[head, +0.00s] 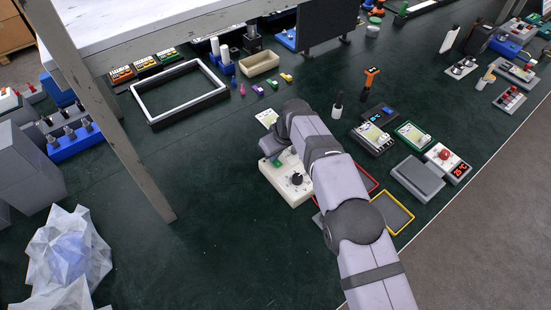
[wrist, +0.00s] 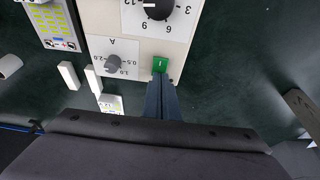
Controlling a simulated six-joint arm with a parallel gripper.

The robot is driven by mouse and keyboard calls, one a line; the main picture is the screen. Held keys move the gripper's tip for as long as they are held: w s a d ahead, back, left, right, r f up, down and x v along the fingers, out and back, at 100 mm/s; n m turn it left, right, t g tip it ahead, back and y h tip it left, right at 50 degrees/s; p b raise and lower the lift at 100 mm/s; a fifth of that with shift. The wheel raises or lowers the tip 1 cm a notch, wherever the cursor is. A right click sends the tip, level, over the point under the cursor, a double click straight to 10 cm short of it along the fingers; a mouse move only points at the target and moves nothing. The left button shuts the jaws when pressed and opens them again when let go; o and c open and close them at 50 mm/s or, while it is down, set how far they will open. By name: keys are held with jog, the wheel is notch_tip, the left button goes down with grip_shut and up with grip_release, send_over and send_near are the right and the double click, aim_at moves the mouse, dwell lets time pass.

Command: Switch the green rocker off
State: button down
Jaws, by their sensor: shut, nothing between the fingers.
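The green rocker (wrist: 160,65) sits near the edge of a cream control panel (wrist: 133,20), with a white mark on its face. In the head view the panel (head: 296,195) stands on the dark green bench, and the rocker (head: 277,162) shows as a small green spot beside my gripper. My gripper (wrist: 162,78) is shut and empty, its fingertips right at the rocker's near edge. I cannot tell whether they touch it. In the head view my gripper (head: 268,148) is partly hidden by my own arm, which also covers part of the panel.
The panel also carries a large black knob (wrist: 158,6) and a small grey knob (wrist: 113,63). White blocks (wrist: 69,75) lie beside it. In the head view, a grey-white frame (head: 180,92) lies behind, and a red-buttoned box (head: 446,160) stands at right. Bench left of the panel is clear.

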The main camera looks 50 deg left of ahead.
aim_at(277, 165)
jog(key=shift+s+f, duration=0.15)
jog(key=shift+f, duration=0.4)
jog(key=shift+d, duration=0.15)
jog(key=shift+d+f, duration=0.15)
jog(key=shift+d, duration=0.1)
jog(key=shift+d+b, duration=0.3)
jog(key=shift+d, duration=0.25)
notch_tip(277, 165, up, 5)
jog(key=p, duration=0.2)
jog(key=shift+a+p, duration=0.15)
jog(key=shift+p, duration=0.15)
jog(key=b+v, duration=0.3)
jog(key=v, duration=0.7)
jog(key=shift+r, duration=0.2)
jog(key=shift+a+r, duration=0.1)
jog(key=shift+a, duration=0.2)
